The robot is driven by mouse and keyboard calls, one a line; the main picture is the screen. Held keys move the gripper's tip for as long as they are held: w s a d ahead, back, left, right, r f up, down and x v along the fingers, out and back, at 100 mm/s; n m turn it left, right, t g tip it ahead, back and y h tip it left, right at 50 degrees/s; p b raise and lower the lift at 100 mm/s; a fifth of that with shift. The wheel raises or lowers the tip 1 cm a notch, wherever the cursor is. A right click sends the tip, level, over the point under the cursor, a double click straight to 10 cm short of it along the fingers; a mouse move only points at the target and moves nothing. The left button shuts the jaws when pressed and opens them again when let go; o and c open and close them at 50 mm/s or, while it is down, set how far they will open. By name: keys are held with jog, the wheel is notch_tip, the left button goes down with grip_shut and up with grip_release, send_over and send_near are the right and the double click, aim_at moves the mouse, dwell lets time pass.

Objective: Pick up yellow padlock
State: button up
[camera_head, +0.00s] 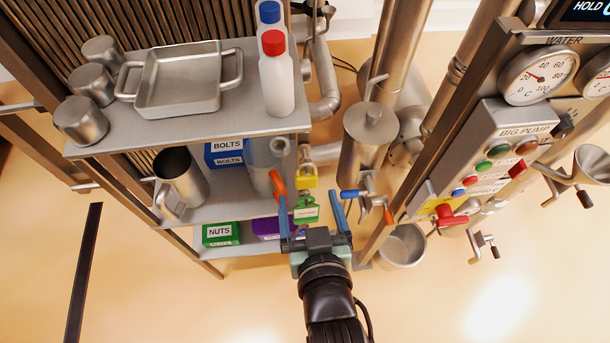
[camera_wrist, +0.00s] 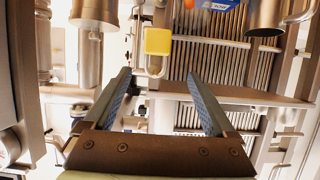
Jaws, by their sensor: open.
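The yellow padlock (camera_head: 307,178) hangs beside the right edge of the shelf unit, just above a green padlock (camera_head: 306,210) in the head view. In the wrist view the yellow padlock (camera_wrist: 157,41) shows its body above its shackle, beyond my fingertips and roughly centred over the gap between them. My gripper (camera_head: 308,195) has its two blue fingers spread apart, with nothing between them in the wrist view (camera_wrist: 159,73). The fingertips appear short of the yellow padlock. What the padlock's shackle hangs on is too small to tell.
The metal shelf (camera_head: 250,110) left of the padlocks holds a tray, cups, bottles and labelled boxes. An orange handle (camera_head: 278,184) is close to my left finger. A steel vessel (camera_head: 366,145) and a button panel (camera_head: 497,152) stand to the right. Floor is open at lower left.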

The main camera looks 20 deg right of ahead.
jog(key=p+x, duration=0.1)
jog(key=x, duration=0.6)
jog(key=shift+s+d+f, duration=0.1)
jog(key=shift+d, duration=0.05)
jog(key=shift+p+x, duration=0.75)
jog(key=shift+x, duration=2.2)
jog(key=shift+s+d+f, duration=0.15)
grip_shut()
jog(key=shift+r+b, duration=0.3)
jog(key=shift+r, duration=0.45)
jog(key=b, duration=0.3)
send_near(306, 181)
jog(key=s+f, duration=0.3)
jog(key=s, duration=0.1)
jog(key=shift+a+r+p, duration=0.25)
jog(key=shift+a+p, duration=0.05)
jog(key=shift+a, duration=0.15)
